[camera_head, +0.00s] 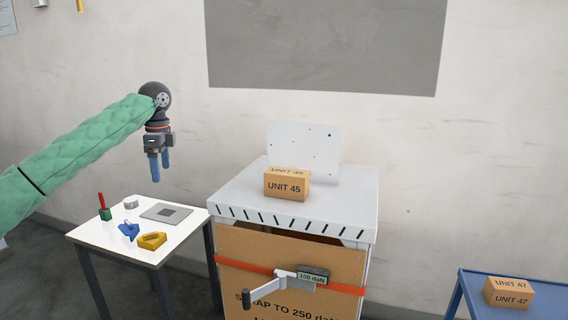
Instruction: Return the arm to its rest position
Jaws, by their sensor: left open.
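My left arm, in a green quilted sleeve, reaches in from the left. My left gripper (160,178) points down with its two blue fingers apart and nothing between them. It hangs in the air above the back of the small white table, left of the white-topped stand. My right gripper is not in view.
The small table (105,239) holds a grey plate (166,212), a yellow piece (152,240), a blue piece (129,231) and other small items. A box marked UNIT 45 (286,188) sits on the stand (235,194). A UNIT 47 box (509,294) rests on a blue table (473,281).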

